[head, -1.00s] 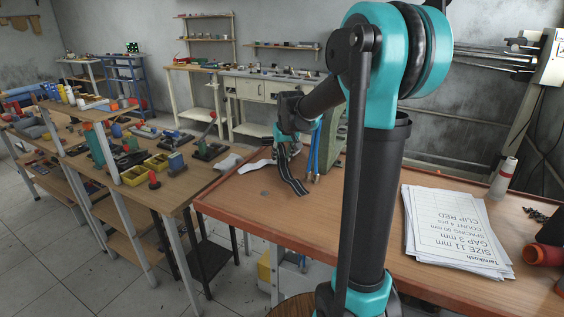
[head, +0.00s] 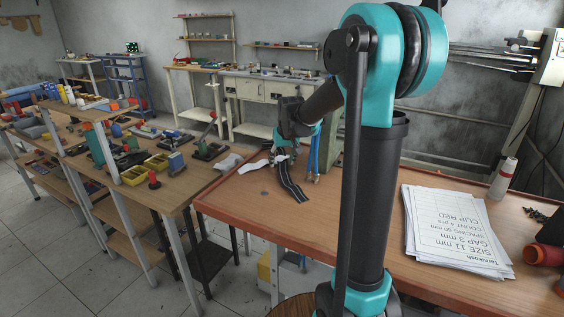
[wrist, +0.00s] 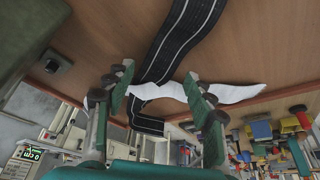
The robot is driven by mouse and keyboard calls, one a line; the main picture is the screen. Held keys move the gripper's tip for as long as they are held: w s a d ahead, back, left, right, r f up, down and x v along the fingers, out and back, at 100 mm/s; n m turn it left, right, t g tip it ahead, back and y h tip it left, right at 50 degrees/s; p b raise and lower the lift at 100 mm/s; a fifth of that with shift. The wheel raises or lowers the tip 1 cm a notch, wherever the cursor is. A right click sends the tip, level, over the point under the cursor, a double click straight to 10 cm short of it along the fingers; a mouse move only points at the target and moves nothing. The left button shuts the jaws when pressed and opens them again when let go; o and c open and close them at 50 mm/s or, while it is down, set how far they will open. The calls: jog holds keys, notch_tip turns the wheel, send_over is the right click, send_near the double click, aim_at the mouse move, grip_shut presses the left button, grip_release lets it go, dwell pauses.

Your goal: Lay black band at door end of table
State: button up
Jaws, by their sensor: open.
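The black band (head: 289,183) with pale lengthwise lines lies on the wooden table at its far left part, below my gripper. In the wrist view the band (wrist: 181,40) runs from the top edge down between my fingers, over the table. My gripper (wrist: 160,88) is open, with its green fingers apart on either side of the band. In the head view my gripper (head: 284,148) is just above the band's far end, which it partly hides. I cannot tell whether the fingers touch the band.
A white crumpled strip (wrist: 222,93) lies beside and across the band near my fingers. Blue-handled pliers (head: 314,160) stand just right of the band. A paper stack (head: 452,232) lies on the right of the table (head: 290,226). A cluttered bench (head: 150,180) is at the left.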

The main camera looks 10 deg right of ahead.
aim_at(285, 172)
jog(key=v, duration=1.1)
jog(key=shift+r, duration=0.2)
